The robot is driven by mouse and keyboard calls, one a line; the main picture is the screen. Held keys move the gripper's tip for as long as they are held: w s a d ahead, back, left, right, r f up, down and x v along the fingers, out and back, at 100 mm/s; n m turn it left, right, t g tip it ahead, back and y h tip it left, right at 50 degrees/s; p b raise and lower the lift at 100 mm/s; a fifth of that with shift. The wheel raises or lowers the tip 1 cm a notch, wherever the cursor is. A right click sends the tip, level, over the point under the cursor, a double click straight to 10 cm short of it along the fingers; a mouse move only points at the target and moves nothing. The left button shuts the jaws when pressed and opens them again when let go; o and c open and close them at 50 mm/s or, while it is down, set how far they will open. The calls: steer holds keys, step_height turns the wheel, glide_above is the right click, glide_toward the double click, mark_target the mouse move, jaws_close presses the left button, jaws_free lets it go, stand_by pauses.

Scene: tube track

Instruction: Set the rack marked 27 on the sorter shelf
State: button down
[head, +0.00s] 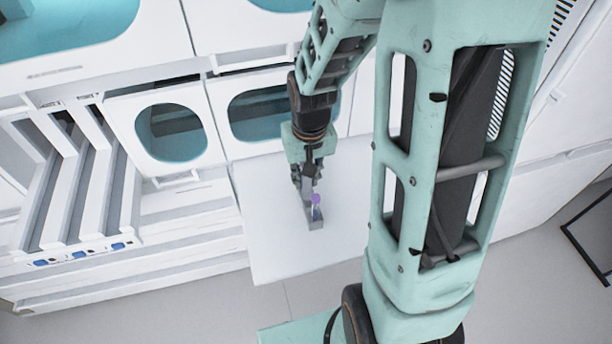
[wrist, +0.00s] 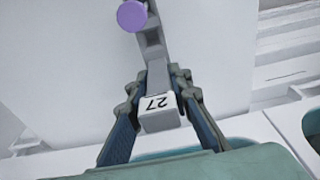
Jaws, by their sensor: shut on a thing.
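The rack marked 27 (wrist: 158,110) is a narrow grey rack with a white label on its near end. It holds a tube with a purple cap (wrist: 132,15). My gripper (wrist: 157,80) is shut on the rack, one finger on each side of it. In the head view my gripper (head: 307,178) is over the white shelf (head: 275,245), and the rack (head: 315,222) extends from it toward the front. I cannot tell whether the rack touches the shelf. Which surface is the sorter shelf is not marked in view.
White slanted lanes (head: 75,195) with blue tags stand at the left. White panels with oval teal windows (head: 170,132) stand behind the shelf. A black frame (head: 590,235) is on the floor at the right. The white shelf around the rack looks clear.

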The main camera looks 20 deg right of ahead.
steer(key=shift+f+b, duration=0.3)
steer(key=shift+f, duration=0.05)
stand_by(0.4)
steer(key=c, duration=1.7)
jaws_free()
steer(key=shift+r, duration=0.1)
steer(key=r, duration=0.4)
steer(key=s+r, duration=0.1)
steer(key=r, duration=0.6)
steer(key=shift+s+r, duration=0.25)
steer(key=shift+r, duration=0.15)
